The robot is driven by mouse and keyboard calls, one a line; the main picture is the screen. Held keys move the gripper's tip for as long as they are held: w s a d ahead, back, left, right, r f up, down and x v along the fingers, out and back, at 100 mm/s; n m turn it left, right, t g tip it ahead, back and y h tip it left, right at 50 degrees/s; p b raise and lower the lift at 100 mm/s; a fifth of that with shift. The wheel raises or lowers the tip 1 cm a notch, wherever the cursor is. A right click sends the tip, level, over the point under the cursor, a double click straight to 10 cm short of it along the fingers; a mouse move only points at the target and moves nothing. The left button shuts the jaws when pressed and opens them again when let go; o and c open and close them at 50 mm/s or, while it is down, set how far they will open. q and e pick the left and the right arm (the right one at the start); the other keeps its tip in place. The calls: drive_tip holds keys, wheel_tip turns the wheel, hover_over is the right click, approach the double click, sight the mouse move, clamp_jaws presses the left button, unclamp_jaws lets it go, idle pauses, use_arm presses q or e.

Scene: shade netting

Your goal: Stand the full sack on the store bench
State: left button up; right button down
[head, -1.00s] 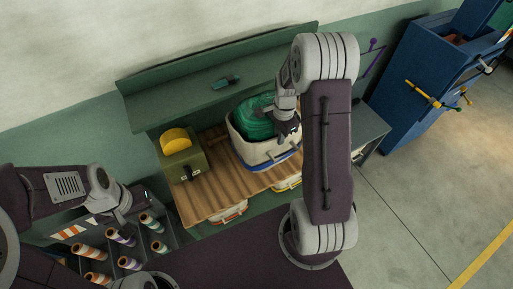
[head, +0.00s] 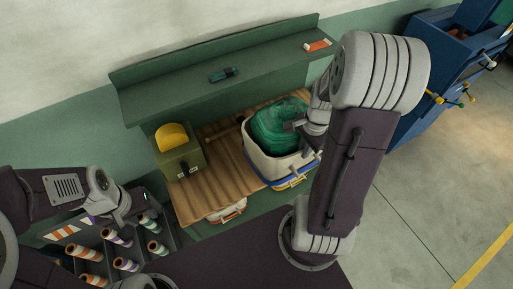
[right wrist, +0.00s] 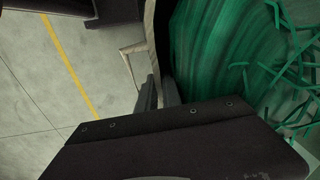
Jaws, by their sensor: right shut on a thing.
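The full sack (head: 262,163) is cream with a blue band low down and bulges with green netting (head: 278,125). It is at the right part of the store bench (head: 215,190), which has a brown ribbed top. Whether its base rests on the bench is hard to tell. My right gripper (head: 297,126) is at the sack's right upper rim. In the right wrist view its fingers (right wrist: 160,92) are shut on the sack's edge, with the netting (right wrist: 215,50) beside them. My left gripper (head: 126,207) is far left by the spools, its jaws unclear.
A green box with a yellow disc (head: 172,137) stands on the bench left of the sack. A green shelf (head: 190,95) runs behind, above the bench. A rack of thread spools (head: 125,264) is at lower left. A blue cabinet (head: 415,115) stands at right, beyond open floor.

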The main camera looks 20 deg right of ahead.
drive_tip(key=shift+d+r+m, duration=0.1)
drive_tip(key=shift+d+m, duration=0.2)
drive_tip(key=shift+d, duration=0.4)
drive_tip(key=w+a+f+p, duration=0.1)
drive_tip(key=w+f, duration=0.2)
drive_tip(key=w+a+f+p, duration=0.1)
drive_tip(key=w+a+f, duration=0.1)
drive_tip(key=w+f, duration=0.2)
drive_tip(key=w+a+f+p, duration=0.1)
drive_tip(key=w+f, duration=0.2)
drive_tip(key=shift+w+a+f+p, duration=0.25)
drive_tip(key=shift+a+f+p, duration=0.05)
drive_tip(key=shift+a+p, duration=0.1)
drive_tip(key=shift+w+d+f, duration=0.1)
drive_tip(key=shift+f, duration=0.1)
drive_tip(key=c, duration=1.5)
unclamp_jaws()
drive_tip(key=shift+s, duration=0.2)
